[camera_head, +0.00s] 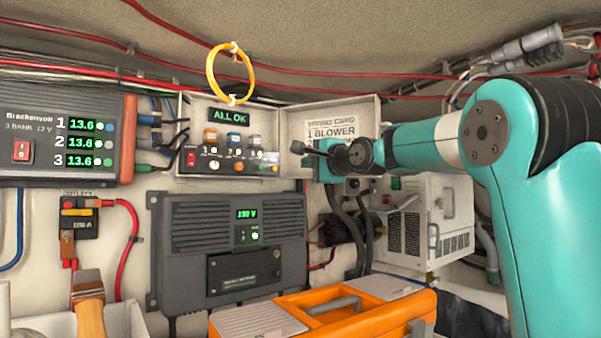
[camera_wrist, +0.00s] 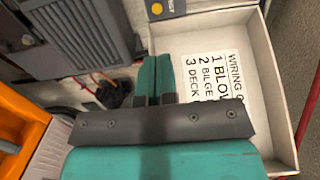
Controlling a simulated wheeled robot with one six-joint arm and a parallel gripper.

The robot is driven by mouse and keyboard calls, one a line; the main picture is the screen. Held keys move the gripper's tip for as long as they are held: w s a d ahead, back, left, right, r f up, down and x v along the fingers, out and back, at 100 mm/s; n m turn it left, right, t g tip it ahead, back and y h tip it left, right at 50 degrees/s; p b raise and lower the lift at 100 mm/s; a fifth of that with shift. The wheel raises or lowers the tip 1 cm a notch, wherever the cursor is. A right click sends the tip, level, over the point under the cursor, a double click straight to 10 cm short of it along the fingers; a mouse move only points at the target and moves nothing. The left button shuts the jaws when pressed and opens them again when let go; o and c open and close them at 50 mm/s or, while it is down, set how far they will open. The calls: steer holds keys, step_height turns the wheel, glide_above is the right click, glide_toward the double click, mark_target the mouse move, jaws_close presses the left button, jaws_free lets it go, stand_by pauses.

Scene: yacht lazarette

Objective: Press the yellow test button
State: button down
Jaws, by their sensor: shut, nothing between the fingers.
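The test panel (camera_head: 190,112) is an open pale box on the back wall with a green "ALL OK" display (camera_head: 229,117), coloured switches and small round knobs. A small yellow patch (camera_head: 265,170) shows at its lower right; I cannot tell if it is the test button. In the wrist view a round yellow button (camera_wrist: 157,8) sits on a dark plate at the top edge, beyond my fingertips. My gripper (camera_head: 322,168) is in front of the box's open lid, right of the switches. In the wrist view its teal fingers (camera_wrist: 157,62) are together and empty.
The open lid (camera_head: 370,108) carries a printed wiring card (camera_head: 331,130). A grey charger (camera_head: 235,240) hangs below the box. An orange toolbox (camera_head: 330,318) stands in front. A yellow ring (camera_head: 211,72) hangs above the display. A white unit (camera_head: 425,220) stands at the right.

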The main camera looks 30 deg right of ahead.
steer(key=s+a+f+n+g+y, duration=0.2)
steer(key=s+a+f+n+g, duration=0.35)
steer(key=a+f, duration=0.5)
steer(key=s+a+f+n+g+y, duration=0.2)
steer(key=s+a+f+n+g, duration=0.25)
steer(key=a+f+n, duration=0.4)
steer(key=s+a+f+n+g, duration=0.2)
steer(key=s+f, duration=0.3)
steer(key=s, duration=0.3)
steer(key=s+a+f+n+g, duration=0.3)
steer(key=s+a+f+n, duration=0.1)
steer(key=s, duration=0.4)
steer(key=s+a+f+n+g, duration=0.3)
steer(key=s+f, duration=0.3)
steer(key=s, duration=0.3)
steer(key=shift+a+f+n+h, duration=0.25)
steer(key=shift+a+n+h, duration=0.15)
steer(key=shift+n, duration=0.4)
steer(key=shift+w, duration=0.1)
